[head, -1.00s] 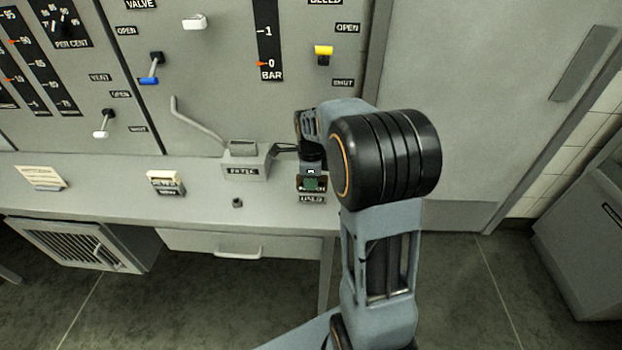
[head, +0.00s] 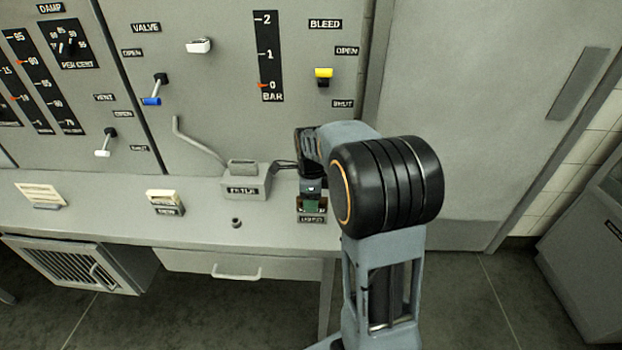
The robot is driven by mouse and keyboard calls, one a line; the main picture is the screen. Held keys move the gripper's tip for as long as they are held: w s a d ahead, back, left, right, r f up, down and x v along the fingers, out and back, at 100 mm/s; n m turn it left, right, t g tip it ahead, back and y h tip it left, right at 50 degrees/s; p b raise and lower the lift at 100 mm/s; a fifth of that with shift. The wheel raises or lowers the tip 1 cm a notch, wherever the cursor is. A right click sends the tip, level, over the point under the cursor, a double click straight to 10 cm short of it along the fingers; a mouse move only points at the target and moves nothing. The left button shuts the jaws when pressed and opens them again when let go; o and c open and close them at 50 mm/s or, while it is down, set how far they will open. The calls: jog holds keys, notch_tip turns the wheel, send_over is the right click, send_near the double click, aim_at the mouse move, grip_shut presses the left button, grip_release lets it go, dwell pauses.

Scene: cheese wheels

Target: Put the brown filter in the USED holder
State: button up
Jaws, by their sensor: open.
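I cannot make out a brown filter in this view. A grey block (head: 245,187) with a slotted top and a label that seems to read FILTER stands on the counter. My gripper (head: 283,165) is small and dark, just right of the block's top; its fingers point left towards the block. It looks open, and I see nothing between the fingers. The small holder (head: 312,217), whose label seems to read USED, sits on the counter below my wrist. Something dark green shows in it, and its upper part is partly hidden by my wrist.
A bent pipe (head: 197,143) rises behind the block. The panel carries levers, including a yellow one (head: 323,75).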

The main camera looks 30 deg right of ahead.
notch_tip(320, 180, up, 12)
jog(key=shift+r, duration=0.25)
dwell(0.6)
jog(key=f+n, duration=0.1)
jog(key=n, duration=0.1)
jog(key=f+n, duration=0.1)
jog(key=n, duration=0.2)
jog(key=f+n, duration=0.1)
jog(key=n, duration=0.1)
jog(key=shift+s+a+f+n, duration=0.1)
jog(key=shift+s+n, duration=0.1)
jog(key=shift+n, duration=0.1)
jog(key=s+a+f+n+t, duration=0.1)
jog(key=s+a+n, duration=0.3)
jog(key=s+n, duration=0.4)
jog(key=s+a+f+n+t, duration=0.2)
jog(key=s+a+n, duration=0.3)
jog(key=s+n, duration=0.3)
jog(key=shift+a+f+n+t, duration=0.2)
jog(key=shift+f+n+t, duration=0.1)
jog(key=shift+f, duration=0.25)
